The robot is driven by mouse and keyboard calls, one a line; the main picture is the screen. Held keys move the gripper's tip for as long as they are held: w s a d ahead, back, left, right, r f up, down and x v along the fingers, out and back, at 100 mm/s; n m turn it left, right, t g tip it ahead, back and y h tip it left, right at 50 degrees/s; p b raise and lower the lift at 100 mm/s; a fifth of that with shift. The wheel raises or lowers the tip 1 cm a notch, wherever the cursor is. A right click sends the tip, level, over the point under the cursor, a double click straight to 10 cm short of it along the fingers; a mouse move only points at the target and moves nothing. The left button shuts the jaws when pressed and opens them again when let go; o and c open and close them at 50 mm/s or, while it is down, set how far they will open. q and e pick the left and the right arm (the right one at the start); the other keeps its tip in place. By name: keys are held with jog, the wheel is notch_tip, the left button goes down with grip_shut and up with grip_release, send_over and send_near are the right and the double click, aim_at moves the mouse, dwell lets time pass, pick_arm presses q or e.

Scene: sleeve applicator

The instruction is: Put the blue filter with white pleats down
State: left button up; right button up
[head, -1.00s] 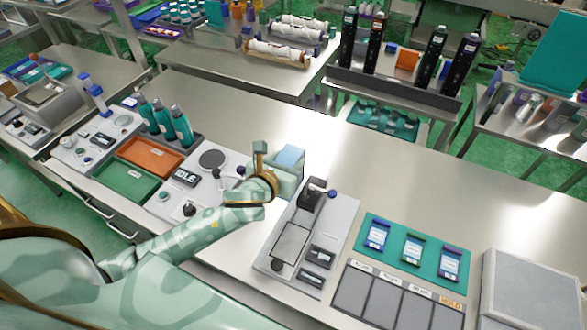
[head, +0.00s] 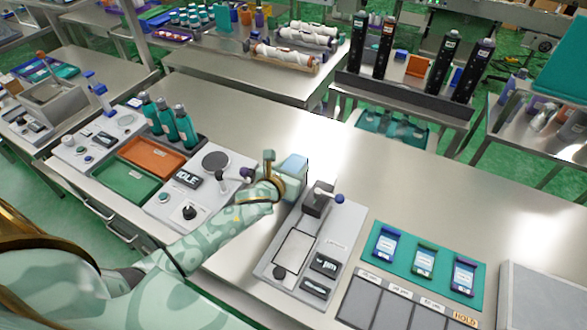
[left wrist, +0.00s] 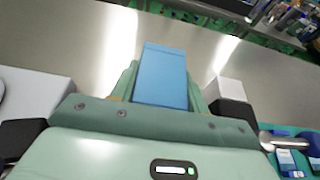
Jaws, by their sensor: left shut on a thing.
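The blue filter (head: 293,165) is in my left gripper (head: 284,178), over the steel bench between two grey machines. In the left wrist view the filter (left wrist: 163,78) is a plain blue block between the two green fingers (left wrist: 163,95), and I see no white pleats on the side facing me. The fingers are shut on it. Steel bench top (left wrist: 215,60) shows around and beyond it. I cannot tell whether its underside touches the bench. My right gripper is not in view.
A grey machine with a lever (head: 318,203) stands close on the right. A panel with an IDLE display (head: 188,179) is on the left. Teal bottles (head: 185,125) stand farther left. The bench beyond my gripper is clear. A teal mat (head: 400,246) with cards lies right.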

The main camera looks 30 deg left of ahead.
pick_arm(q)
jog(key=o, duration=1.1)
jog(key=shift+f, duration=0.1)
